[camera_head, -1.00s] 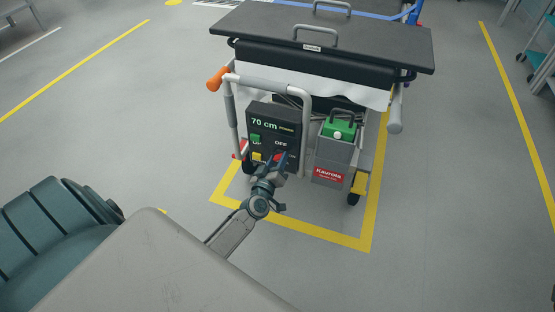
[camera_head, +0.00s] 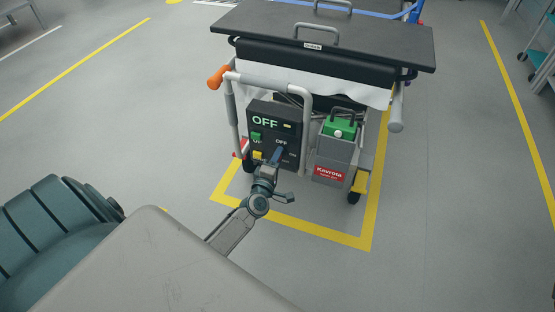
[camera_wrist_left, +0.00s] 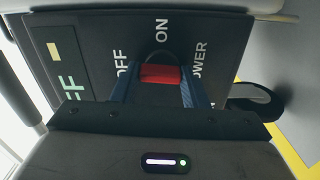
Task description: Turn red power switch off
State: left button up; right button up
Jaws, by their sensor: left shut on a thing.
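The control panel (camera_head: 258,143) is a dark box low on the cart's end, and its display (camera_head: 265,122) reads "OFF". The red power switch (camera_wrist_left: 160,74) shows in the left wrist view, between the labels "OFF" and "ON", with "POWER" beside it. My left gripper (camera_head: 276,156) reaches the panel's lower right part, and its blue fingers are shut on the red switch. In the left wrist view the left gripper (camera_wrist_left: 160,88) has one finger on each side of the switch. In the head view the gripper hides the switch. My right gripper is not in view.
The cart has a dark top (camera_head: 340,38), a grey side rail and an orange handle (camera_head: 216,77). A grey box (camera_head: 333,157) with a green top stands right of the panel. The panel also has green and yellow buttons. Yellow floor lines surround the cart, with open floor around.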

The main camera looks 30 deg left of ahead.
pick_arm(q)
jog(key=shift+n, duration=0.5)
jog(key=o, duration=1)
jog(key=shift+s, duration=0.1)
jog(key=v, duration=1)
jog(key=shift+s+d+p, duration=0.15)
jog(key=shift+s+p, duration=0.15)
jog(key=shift+p, duration=0.05)
